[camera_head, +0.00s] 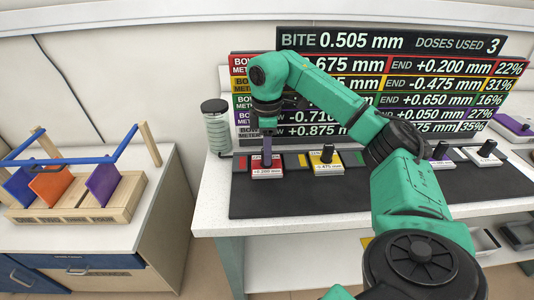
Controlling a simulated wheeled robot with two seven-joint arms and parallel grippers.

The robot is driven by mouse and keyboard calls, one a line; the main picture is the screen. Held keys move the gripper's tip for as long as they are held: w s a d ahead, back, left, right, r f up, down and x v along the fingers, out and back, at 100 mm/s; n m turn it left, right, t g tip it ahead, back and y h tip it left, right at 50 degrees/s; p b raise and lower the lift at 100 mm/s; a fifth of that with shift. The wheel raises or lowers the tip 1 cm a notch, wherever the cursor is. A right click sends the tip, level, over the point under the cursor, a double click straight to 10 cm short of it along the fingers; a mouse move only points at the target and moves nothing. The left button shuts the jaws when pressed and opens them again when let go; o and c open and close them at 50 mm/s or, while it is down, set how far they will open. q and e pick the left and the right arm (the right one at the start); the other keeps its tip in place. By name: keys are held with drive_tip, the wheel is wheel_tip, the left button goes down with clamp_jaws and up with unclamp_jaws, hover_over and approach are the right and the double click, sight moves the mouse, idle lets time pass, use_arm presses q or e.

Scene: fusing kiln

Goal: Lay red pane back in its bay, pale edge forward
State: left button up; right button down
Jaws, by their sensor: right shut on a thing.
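My right gripper (267,158) points straight down over the red block (267,171) on the dark mat. It is shut at the block's top, where the similar blocks carry a black knob. The held part is hidden by the fingers, and the block seems to rest on the mat. The block's label reads +0.200 mm. No clearly red pane shows; an orange-red pane (51,184) leans in the wooden rack (75,214) at the left, between a blue pane (19,187) and a purple pane (103,181). No pale edge can be made out. My left gripper is not in view.
A yellow block (327,161) with a black knob stands right of the red one on the mat (300,202); more stand beyond my right arm. A readout board (395,45) stands behind. A jar (216,128) is at the left. Blue rails (72,158) cross above the rack.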

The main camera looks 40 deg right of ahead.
drive_tip(key=c, duration=1)
unclamp_jaws()
drive_tip(key=shift+f, duration=0.1)
drive_tip(key=o, duration=0.4)
wheel_tip(320, 180, up, 5)
drive_tip(key=shift+w+r+p, duration=0.1)
drive_tip(key=shift+p, duration=0.55)
wheel_tip(320, 180, up, 7)
drive_tip(key=p, duration=0.4)
drive_tip(key=shift+r, duration=0.1)
drive_tip(key=shift+p, duration=0.3)
